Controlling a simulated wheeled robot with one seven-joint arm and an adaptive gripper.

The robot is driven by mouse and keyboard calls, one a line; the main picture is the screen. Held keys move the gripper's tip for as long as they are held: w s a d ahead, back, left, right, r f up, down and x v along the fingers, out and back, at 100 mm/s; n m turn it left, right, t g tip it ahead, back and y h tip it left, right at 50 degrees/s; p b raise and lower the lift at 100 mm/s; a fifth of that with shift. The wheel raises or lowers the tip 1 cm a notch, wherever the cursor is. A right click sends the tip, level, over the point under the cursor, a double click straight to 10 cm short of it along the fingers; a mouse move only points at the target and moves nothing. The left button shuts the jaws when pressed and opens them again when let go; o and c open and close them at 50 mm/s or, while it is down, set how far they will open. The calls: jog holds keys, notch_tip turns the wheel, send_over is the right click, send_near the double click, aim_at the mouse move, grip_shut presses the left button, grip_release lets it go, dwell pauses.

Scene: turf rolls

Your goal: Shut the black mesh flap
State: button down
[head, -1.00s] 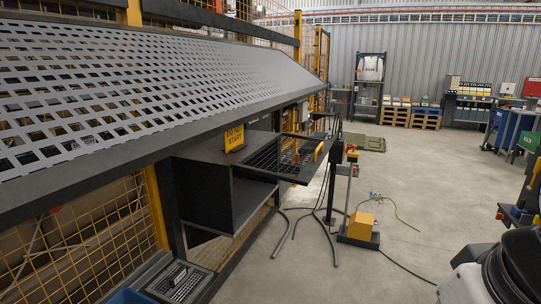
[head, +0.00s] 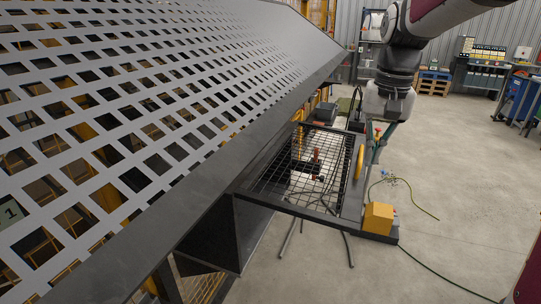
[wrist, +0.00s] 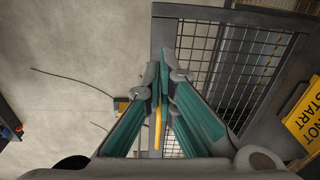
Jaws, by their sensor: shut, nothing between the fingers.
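The black mesh flap (head: 268,196) stands open, sticking out from the dark box (head: 238,235) under the sloping perforated panel. A yellow handle (head: 359,163) is at its outer edge. My gripper (head: 379,146) is shut and empty, pointing down beside the handle, on its outer side in the head view. In the wrist view the flap's frame (wrist: 240,18) and mesh fill the upper right. The yellow handle (wrist: 158,122) shows behind the shut teal fingers (wrist: 160,78). I cannot tell whether the fingers touch it.
The perforated panel (head: 150,60) overhangs the box closely. A yellow sign (wrist: 303,112) is at the right of the wrist view. Open concrete floor (head: 460,190) is to the right.

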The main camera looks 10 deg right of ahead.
jog(key=w+d, duration=0.2)
jog(key=p, duration=0.1)
send_near(357, 208)
jog(key=shift+m, duration=0.3)
jog(key=f, duration=0.7)
jog(key=shift+w, duration=0.2)
jog(key=shift+f, duration=0.15)
